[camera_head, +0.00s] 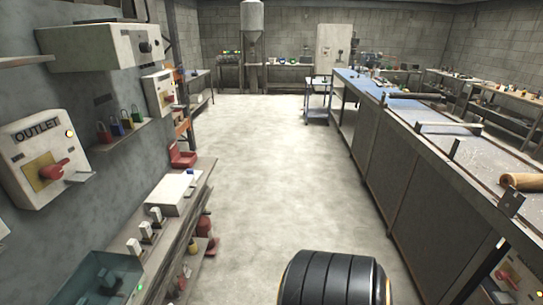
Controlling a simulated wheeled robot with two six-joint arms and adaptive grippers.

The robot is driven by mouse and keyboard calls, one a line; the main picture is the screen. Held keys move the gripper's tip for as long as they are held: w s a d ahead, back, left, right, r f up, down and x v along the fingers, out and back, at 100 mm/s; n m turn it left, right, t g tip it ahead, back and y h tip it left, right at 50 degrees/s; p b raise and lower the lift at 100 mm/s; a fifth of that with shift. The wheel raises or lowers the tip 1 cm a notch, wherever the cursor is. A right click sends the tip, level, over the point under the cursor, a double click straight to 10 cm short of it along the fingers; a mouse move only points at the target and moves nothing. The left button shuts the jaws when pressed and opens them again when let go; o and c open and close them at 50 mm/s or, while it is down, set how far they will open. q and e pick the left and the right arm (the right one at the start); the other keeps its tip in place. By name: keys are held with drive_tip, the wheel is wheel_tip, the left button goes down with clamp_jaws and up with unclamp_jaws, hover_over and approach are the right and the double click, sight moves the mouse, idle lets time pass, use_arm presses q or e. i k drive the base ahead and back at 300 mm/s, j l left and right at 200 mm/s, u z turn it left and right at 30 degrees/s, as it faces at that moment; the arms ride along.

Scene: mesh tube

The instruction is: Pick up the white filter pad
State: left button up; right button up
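I cannot clearly make out a white filter pad. I cannot tell whether this slab is the pad. Neither of my grippers is in view.
The left bench (203,172) also holds small white blocks (147,229), a red holder (182,156) and a teal tray (100,282). An OUTLET switch box (45,158) hangs above. A long conveyor bench (405,165) runs along the right.

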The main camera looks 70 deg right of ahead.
sight(198, 174)
drive_tip(key=z, duration=1.45)
drive_tip(key=u, duration=0.3)
drive_tip(key=i+l+u, duration=0.15)
drive_tip(key=u, duration=0.35)
drive_tip(key=i+l+u, duration=0.1)
drive_tip(key=l+u, duration=0.25)
drive_tip(key=u, duration=0.15)
drive_tip(key=i+l+u, duration=0.1)
drive_tip(key=l+u, duration=0.25)
drive_tip(key=u, duration=0.15)
drive_tip(key=l+u, duration=0.1)
drive_tip(key=l, duration=0.55)
drive_tip(key=l+u, duration=0.15)
drive_tip(key=l, duration=0.55)
drive_tip(key=l+u, duration=0.1)
drive_tip(key=l, duration=0.55)
drive_tip(key=k+l+u, duration=0.15)
drive_tip(key=l, duration=0.5)
drive_tip(key=l+u, duration=0.1)
drive_tip(key=l, duration=0.55)
